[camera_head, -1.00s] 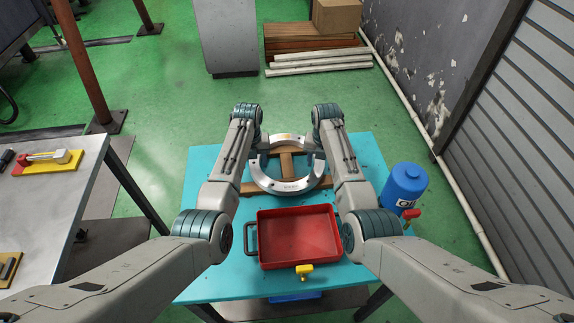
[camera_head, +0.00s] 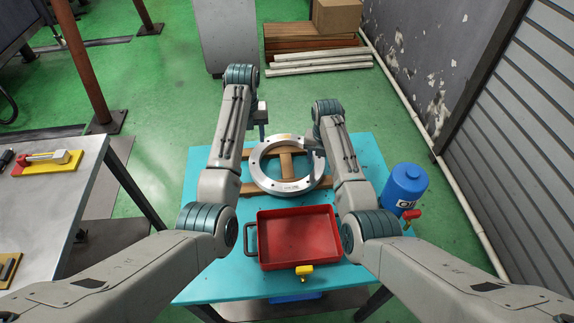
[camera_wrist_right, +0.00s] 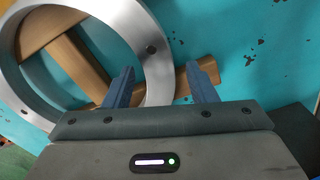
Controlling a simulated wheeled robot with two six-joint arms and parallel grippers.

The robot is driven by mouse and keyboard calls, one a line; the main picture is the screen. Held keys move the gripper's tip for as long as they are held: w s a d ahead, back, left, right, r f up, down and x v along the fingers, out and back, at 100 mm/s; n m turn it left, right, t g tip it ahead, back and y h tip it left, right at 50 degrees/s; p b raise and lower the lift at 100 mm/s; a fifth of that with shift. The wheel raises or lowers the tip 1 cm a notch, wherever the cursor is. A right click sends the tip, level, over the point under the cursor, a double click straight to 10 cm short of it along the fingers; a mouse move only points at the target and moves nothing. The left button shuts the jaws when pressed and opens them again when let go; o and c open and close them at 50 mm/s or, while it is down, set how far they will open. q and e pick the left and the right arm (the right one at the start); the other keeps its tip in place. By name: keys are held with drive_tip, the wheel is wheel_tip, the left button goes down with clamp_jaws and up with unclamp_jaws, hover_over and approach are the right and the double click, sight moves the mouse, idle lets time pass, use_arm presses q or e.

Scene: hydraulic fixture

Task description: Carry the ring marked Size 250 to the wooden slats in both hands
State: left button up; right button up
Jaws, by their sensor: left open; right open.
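The metal ring (camera_head: 288,187) lies flat on wooden slats (camera_head: 285,160) on the turquoise table. Its small dark marking is too small to read. My left gripper (camera_head: 262,131) is open and empty, raised beside the ring's far left edge. My right gripper (camera_head: 310,152) is at the ring's right side.
A red tray (camera_head: 297,240) stands nearer me, with a yellow valve (camera_head: 304,270) at its front. A blue cylinder (camera_head: 404,187) is at the table's right edge. Stacked timber and pale poles (camera_head: 318,58) lie on the floor beyond. A metal bench (camera_head: 60,205) is at left.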

wheel_tip(320, 180, up, 10)
drive_tip(key=shift+r, duration=0.25)
idle(0.6)
